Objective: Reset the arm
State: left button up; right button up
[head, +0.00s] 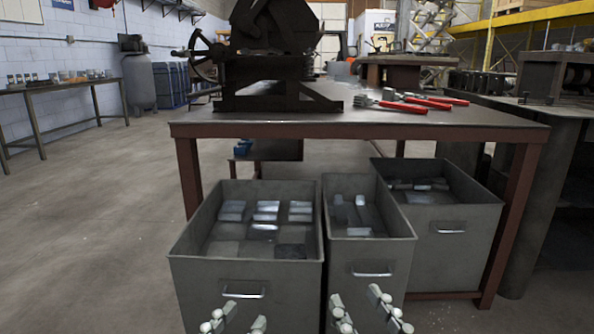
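My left gripper (243,315) shows at the bottom edge, in front of the left metal bin. Its two fingers are apart with nothing between them. My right gripper (356,297) shows at the bottom, in front of the middle bin, also with its fingers apart and empty. Only the finger ends of both grippers are in view; the rest of both arms is outside the picture.
The left bin (245,272), middle bin (367,254) and right bin (465,243) hold metal pieces. Behind them stands a workbench (400,124) with a dark machine (265,75) and red-handled tools (404,107). Open floor (85,220) lies left.

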pick_arm(q)
jog(key=a+f+n+g+y+p, duration=0.2)
jog(key=a+f+g+y+p, duration=0.15)
jog(key=f, duration=0.55)
jog(key=a+f+n+g+y+p, duration=0.25)
jog(key=a+f, duration=0.25)
jog(key=f, duration=0.3)
pick_arm(e)
jog(key=d+f+g+h, duration=0.2)
jog(key=d+f+g, duration=0.2)
jog(key=f, duration=0.6)
jog(key=d+f+g+h, duration=0.3)
jog(key=d+f+g, duration=0.1)
jog(key=f, duration=0.5)
pick_arm(q)
jog(key=s+a+f+g+y+p, duration=0.3)
jog(key=s+a+f+g+p, duration=0.1)
jog(key=s+a+f+g, duration=0.4)
notch_tip(320, 180, down, 4)
jog(key=shift+s+a+r, duration=0.2)
jog(key=shift+s+a, duration=1.05)
pick_arm(e)
jog(key=s+d+f+m+g+h, duration=0.2)
jog(key=s+d+f+g, duration=0.5)
jog(key=s+d+f, duration=0.3)
jog(key=shift+s+d+f+g+h, duration=0.2)
jog(key=shift+s+f+g+h, duration=0.15)
jog(key=shift+s+f, duration=0.5)
